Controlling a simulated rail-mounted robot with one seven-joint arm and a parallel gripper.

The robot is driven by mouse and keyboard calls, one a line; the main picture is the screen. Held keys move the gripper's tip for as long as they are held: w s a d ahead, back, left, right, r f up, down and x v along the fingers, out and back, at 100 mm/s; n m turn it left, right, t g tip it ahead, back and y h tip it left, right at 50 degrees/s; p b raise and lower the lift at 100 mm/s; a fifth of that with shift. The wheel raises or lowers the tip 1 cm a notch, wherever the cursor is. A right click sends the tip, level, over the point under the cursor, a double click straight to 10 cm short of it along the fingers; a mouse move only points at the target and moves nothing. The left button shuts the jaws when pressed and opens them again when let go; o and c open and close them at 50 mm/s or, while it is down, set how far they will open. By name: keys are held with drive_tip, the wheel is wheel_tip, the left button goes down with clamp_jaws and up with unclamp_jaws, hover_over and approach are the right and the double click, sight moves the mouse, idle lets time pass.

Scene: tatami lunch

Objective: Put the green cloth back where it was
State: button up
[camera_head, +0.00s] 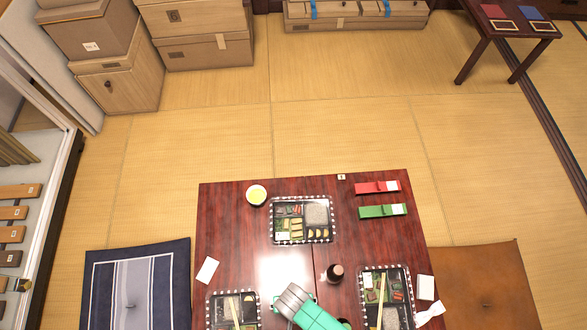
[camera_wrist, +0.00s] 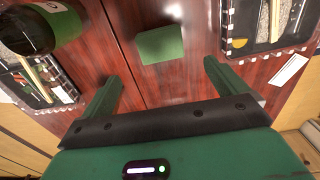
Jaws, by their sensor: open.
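The green cloth (camera_wrist: 162,43) lies as a small, roughly square piece flat on the dark red table in the wrist view. My gripper (camera_wrist: 162,72) is open and empty, its two green fingers spread wide. The cloth lies beyond the fingertips, roughly centred between them, and nothing touches it. In the head view my green gripper body (camera_head: 316,316) is at the bottom edge. The cloth cannot be made out clearly there.
A dark bottle (camera_wrist: 27,27) stands close to my left finger in the wrist view; it shows in the head view (camera_head: 335,274). Lunch trays (camera_head: 272,222) lie around the table (camera_head: 230,228). Red (camera_head: 377,188) and green (camera_head: 383,211) strips lie at the upper right.

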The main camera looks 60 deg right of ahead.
drive_tip(key=shift+r, duration=0.1)
idle(0.3)
drive_tip(key=w+r+n+t+h, duration=0.1)
drive_tip(key=w+r+n+t, duration=0.4)
drive_tip(key=w+r, duration=1.7)
drive_tip(key=w+r+t, duration=0.3)
drive_tip(key=w+r, duration=0.2)
drive_tip(key=r, duration=0.3)
drive_tip(key=w+r+t, duration=0.4)
drive_tip(key=w+r, duration=0.2)
drive_tip(key=r, duration=0.3)
drive_tip(key=a+r+n+t, duration=0.2)
drive_tip(key=r+t, duration=0.2)
drive_tip(key=r, duration=1.1)
drive_tip(key=a+r+n+t, duration=0.2)
drive_tip(key=r+t, duration=0.1)
drive_tip(key=r, duration=1.2)
drive_tip(key=s+a+r+n+t, duration=0.1)
drive_tip(key=s+r+t, duration=0.2)
drive_tip(key=s+r, duration=0.3)
drive_tip(key=s+a+r+n+t, duration=0.1)
drive_tip(key=s+r+t, duration=0.2)
drive_tip(key=r, duration=1)
drive_tip(key=s, duration=0.3)
drive_tip(key=shift+s+a+r+n+y, duration=0.2)
drive_tip(key=shift+s+r+n+y, duration=0.05)
drive_tip(key=shift+r+n+y, duration=0.05)
